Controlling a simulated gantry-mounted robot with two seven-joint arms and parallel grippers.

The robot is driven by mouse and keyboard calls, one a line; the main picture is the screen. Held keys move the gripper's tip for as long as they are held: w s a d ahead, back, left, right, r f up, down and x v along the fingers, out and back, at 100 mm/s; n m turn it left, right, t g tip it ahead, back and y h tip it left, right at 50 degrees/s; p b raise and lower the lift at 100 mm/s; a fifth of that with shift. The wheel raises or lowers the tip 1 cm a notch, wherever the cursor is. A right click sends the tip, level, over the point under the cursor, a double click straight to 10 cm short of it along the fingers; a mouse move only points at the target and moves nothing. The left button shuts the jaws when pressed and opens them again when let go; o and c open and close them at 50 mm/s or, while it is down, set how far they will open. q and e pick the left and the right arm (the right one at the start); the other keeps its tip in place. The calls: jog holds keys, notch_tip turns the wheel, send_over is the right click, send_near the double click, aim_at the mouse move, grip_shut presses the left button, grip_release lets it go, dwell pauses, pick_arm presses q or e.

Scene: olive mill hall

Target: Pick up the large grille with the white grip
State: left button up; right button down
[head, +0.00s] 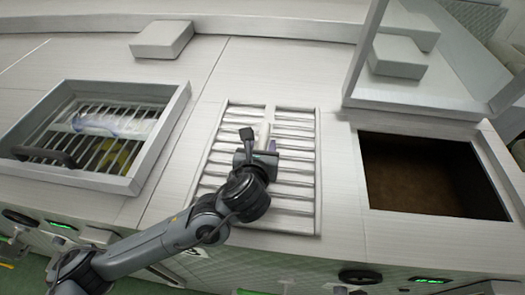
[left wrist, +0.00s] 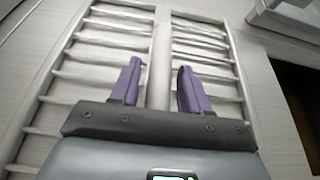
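The large grille (head: 306,185) is a pale metal rack of slats that lies flat on the counter in the middle of the head view. Its white grip (head: 264,131) runs lengthwise along the middle, partly hidden by my left gripper (head: 262,152). In the left wrist view the grille (left wrist: 90,62) fills most of the picture, and the pale grip (left wrist: 158,80) shows between my two purple fingers. My left gripper (left wrist: 158,82) is open, with one finger on each side of the grip and visible gaps. I cannot tell how far the fingertips are above the slats. My right gripper is not in view.
On the left, a framed well (head: 183,108) has a slatted grille with a dark grip (head: 45,157) and objects beneath it. On the right is a dark rectangular opening (head: 425,175). Pale blocks (head: 161,39) (head: 398,56) stand at the back. Counter around the grille is clear.

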pick_arm(q)
grip_shut()
dwell(1.1)
jog(key=shift+r, duration=0.25)
